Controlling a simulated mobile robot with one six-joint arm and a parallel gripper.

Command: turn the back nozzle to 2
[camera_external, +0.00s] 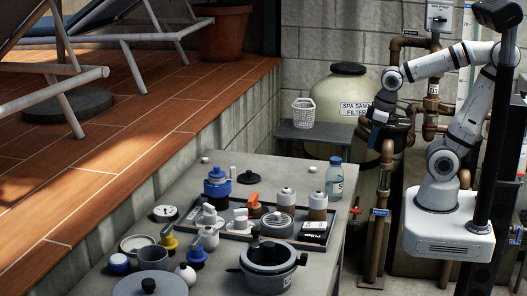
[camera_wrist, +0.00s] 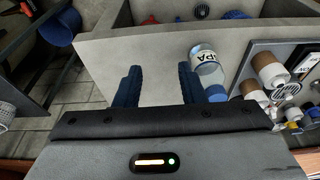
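I cannot tell which fitting is the back nozzle, and no number 2 is readable. Candidate fittings stand on the grey table: a white piece on a yellow base (camera_external: 168,240), one on a blue base (camera_external: 197,256), and a blue-and-dark fitting (camera_external: 217,187) at the back. My gripper (camera_external: 378,132) is raised to the right of the table, beside the pipes and apart from these fittings. In the wrist view its two blue fingers (camera_wrist: 160,84) are wide apart with nothing between them. Small fittings at the right edge of that view are partly cut off.
A labelled bottle with a blue cap (camera_external: 334,178) stands at the table's back right; it shows beside the right finger in the wrist view (camera_wrist: 207,68). A dark tray (camera_external: 240,232) holds several items. A grey pot (camera_external: 268,275) stands in front. Brown pipes (camera_external: 380,215) rise near my arm.

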